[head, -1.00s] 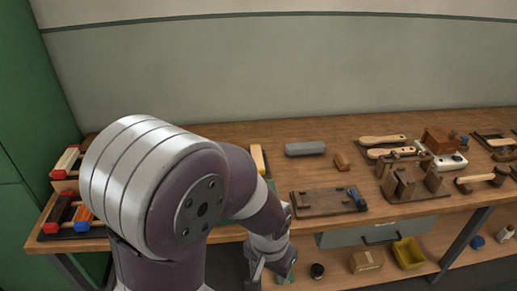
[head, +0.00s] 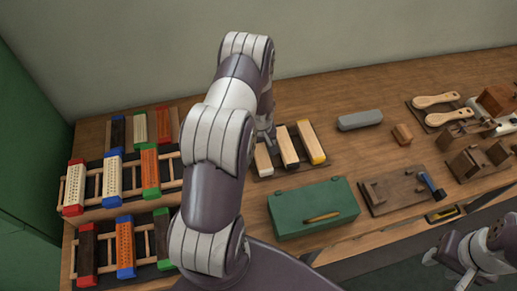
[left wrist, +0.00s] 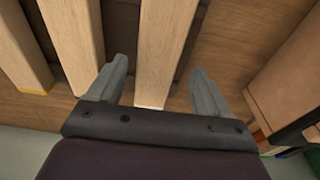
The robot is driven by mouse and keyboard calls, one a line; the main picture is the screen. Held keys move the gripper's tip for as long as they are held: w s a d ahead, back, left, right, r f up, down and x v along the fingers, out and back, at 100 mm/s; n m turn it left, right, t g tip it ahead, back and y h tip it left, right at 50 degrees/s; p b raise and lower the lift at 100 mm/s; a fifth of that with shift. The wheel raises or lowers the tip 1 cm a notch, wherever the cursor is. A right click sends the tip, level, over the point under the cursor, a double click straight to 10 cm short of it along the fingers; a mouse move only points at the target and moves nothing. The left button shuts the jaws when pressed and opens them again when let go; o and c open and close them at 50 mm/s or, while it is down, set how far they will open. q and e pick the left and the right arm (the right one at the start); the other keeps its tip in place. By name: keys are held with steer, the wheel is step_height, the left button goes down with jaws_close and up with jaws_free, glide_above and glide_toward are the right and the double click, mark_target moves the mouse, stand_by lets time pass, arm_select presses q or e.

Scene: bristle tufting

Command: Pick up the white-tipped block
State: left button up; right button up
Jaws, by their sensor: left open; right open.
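The white-tipped block (head: 263,160) is a pale wooden bar lying on a dark mat at the left end of a row of three. In the left wrist view, the block (left wrist: 163,50) runs between the fingers of my left gripper (left wrist: 157,90), its white end edge near the palm. The fingers are open, one on each side, with gaps to the block. In the head view, my left arm partly hides that gripper and the block's left side. My right gripper (head: 447,268) is open and empty, low at the right, away from the blocks.
A middle block (head: 288,147) and a yellow-tipped block (head: 311,143) lie close to the right. A green box (head: 314,208) stands in front. Racks of coloured-ended blocks (head: 112,182) fill the left side. A grey bar (head: 360,120) lies farther right.

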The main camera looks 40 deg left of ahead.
arm_select(q)
steer(key=shift+d+f, duration=0.2)
steer(key=shift+f, duration=0.75)
steer(key=shift+d, duration=0.35)
steer(key=shift+w+a+f, duration=0.1)
steer(key=shift+a, duration=0.05)
steer(key=shift+c, duration=0.4)
steer(key=shift+a+f, duration=0.1)
steer(key=shift+a, duration=0.05)
steer(key=c, duration=1)
steer(key=shift+c, duration=0.4)
steer(key=shift+r, duration=0.2)
arm_select(e)
steer(key=shift+d+r, duration=0.25)
steer(key=shift+d, duration=0.4)
